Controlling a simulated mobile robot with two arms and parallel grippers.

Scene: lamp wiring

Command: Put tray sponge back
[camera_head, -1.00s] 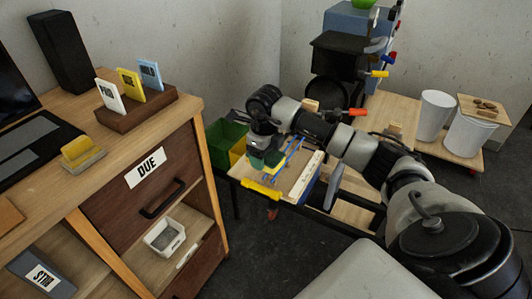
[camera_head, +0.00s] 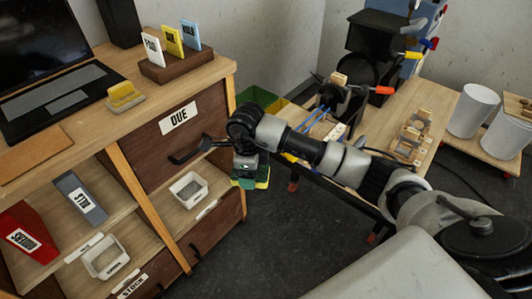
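My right arm comes in from the right, and its gripper (camera_head: 248,170) points down in front of the wooden cabinet. It is shut on a green and yellow sponge (camera_head: 262,182), which hangs in the air just right of the cabinet's lower shelf. The gripper partly hides the sponge. A white tray (camera_head: 188,190) stands on that shelf, to the left of the sponge and apart from it. A second white tray (camera_head: 105,260) stands on a lower left shelf. My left gripper is out of view.
The DUE drawer (camera_head: 178,120) with its dark handle is above the shelf. A yellow block in a holder (camera_head: 124,96), a laptop (camera_head: 60,100) and a card rack (camera_head: 172,68) stand on the desk. A workbench (camera_head: 430,105) and white bins (camera_head: 473,110) are at the right.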

